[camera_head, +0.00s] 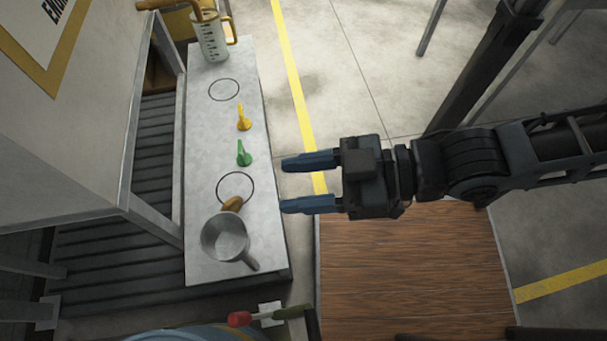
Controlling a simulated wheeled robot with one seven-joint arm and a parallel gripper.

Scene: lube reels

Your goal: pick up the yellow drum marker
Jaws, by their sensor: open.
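The yellow drum marker (244,118) stands on the grey metal bench top (200,130), between the far drawn circle and a similar green marker (243,153). My gripper (284,184) comes in from the right with its two dark blue fingers pointing left. It is open, with nothing between the fingers. Its fingertips are near the bench's right edge, to the right of and nearer than both markers. Nothing hides the yellow marker.
A metal funnel (225,238) and a brown-handled item (232,204) lie at the bench's near end. A measuring jug (210,38) stands at its far end. A large pale panel (70,120) rises to the left. A dark post (490,65) stands behind my arm.

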